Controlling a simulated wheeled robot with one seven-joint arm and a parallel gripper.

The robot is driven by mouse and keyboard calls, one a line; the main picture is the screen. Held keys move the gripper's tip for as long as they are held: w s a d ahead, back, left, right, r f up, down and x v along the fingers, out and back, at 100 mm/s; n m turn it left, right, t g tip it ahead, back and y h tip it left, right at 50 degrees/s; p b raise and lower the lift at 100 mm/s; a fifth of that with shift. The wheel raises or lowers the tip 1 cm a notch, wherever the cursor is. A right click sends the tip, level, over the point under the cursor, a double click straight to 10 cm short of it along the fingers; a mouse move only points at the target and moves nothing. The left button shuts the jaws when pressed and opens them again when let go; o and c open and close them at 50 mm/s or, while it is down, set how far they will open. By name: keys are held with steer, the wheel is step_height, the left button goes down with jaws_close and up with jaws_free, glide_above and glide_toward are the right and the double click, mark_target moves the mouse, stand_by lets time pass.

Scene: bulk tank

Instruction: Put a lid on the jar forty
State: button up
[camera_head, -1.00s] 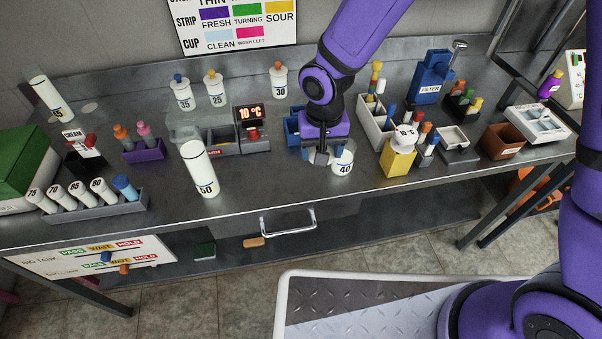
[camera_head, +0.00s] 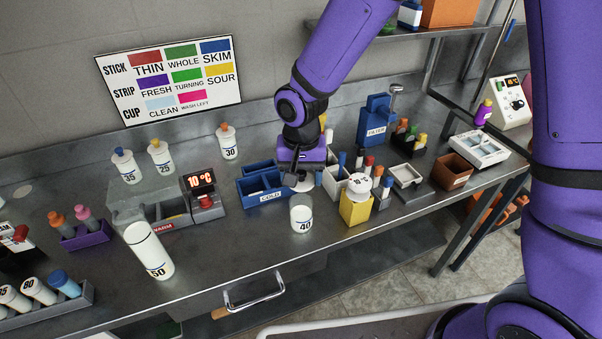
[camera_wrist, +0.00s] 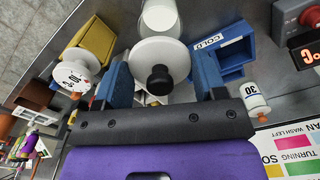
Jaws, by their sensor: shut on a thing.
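The jar forty (camera_head: 301,218) is a white jar marked 40, upright on the steel bench at the front. My gripper (camera_head: 298,176) is just behind and above it. It is shut on a round white lid (camera_wrist: 155,55) with a black knob (camera_wrist: 160,79), one blue finger on each side of the rim. The lid's pale edge also shows below my gripper in the head view (camera_head: 304,185). In the wrist view the white jar (camera_wrist: 158,18) shows beyond the lid, partly covered by it. The lid looks apart from the jar, but the exact gap is unclear.
A blue COLD bin (camera_head: 262,186) is left of my gripper. A yellow block (camera_head: 355,208) with a white round top stands close to the jar's right. A tall jar 50 (camera_head: 148,250) stands at the left. The bench between the two jars is clear.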

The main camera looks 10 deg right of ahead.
step_height(320, 180, down, 6)
stand_by(1.0)
steer(key=shift+f, duration=0.15)
steer(key=o, duration=1)
step_height(320, 180, up, 11)
steer(key=shift+f, duration=0.1)
stand_by(0.4)
